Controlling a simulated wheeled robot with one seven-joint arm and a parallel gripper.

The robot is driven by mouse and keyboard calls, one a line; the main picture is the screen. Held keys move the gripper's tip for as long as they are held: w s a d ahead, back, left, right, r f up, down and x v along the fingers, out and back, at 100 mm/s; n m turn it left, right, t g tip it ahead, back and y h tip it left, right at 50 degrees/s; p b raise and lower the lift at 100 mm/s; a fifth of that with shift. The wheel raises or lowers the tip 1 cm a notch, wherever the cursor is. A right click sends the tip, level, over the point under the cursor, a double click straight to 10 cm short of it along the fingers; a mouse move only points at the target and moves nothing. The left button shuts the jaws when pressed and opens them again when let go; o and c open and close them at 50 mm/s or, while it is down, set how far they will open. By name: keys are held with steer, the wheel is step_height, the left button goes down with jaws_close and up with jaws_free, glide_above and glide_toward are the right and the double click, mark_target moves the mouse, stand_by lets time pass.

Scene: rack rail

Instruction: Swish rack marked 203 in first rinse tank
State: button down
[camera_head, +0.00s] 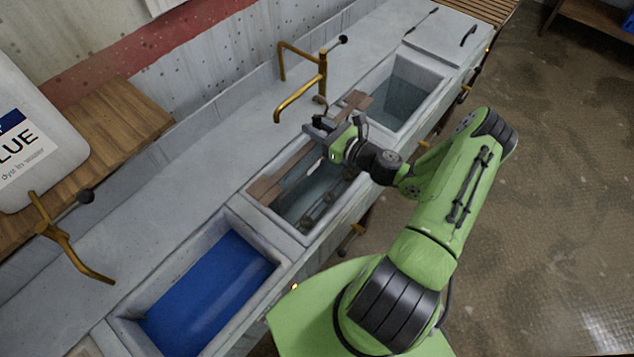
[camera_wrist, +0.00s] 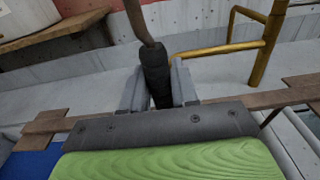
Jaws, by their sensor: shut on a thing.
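My gripper (camera_head: 326,132) is over the middle tank (camera_head: 262,212). It is shut on the black wrapped grip (camera_wrist: 155,72) of a rack. In the wrist view a brown stem rises from this grip. The rack's wooden bar (camera_head: 300,168) has wide end pieces and runs lengthwise over the middle tank; it also crosses the wrist view (camera_wrist: 225,102). Dim shapes hang below it in the clear water (camera_head: 318,205). I cannot tell whether the bar's ends touch the rim. No number is readable on the rack.
A tank of blue liquid (camera_head: 210,298) lies nearer, and another water tank (camera_head: 398,98) lies beyond. Brass taps (camera_head: 322,75) (camera_head: 62,240) stand along the back. A white dye container (camera_head: 38,140) stands on a wooden shelf (camera_head: 118,125). The floor at right is clear.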

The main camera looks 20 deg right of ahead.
steer(key=shift+s+r, duration=0.1)
steer(key=shift+s, duration=0.05)
steer(key=x, duration=0.3)
steer(key=shift+r, duration=0.1)
stand_by(0.6)
stand_by(2.3)
steer(key=r+p, duration=0.4)
steer(key=r, duration=0.2)
steer(key=s+r+p, duration=0.1)
steer(key=r+p, duration=0.3)
steer(key=r, duration=0.2)
steer(key=r+p, duration=0.5)
steer(key=r, duration=0.1)
steer(key=shift+s+d, duration=0.2)
steer(key=shift+d, duration=0.2)
steer(key=shift+f, duration=0.1)
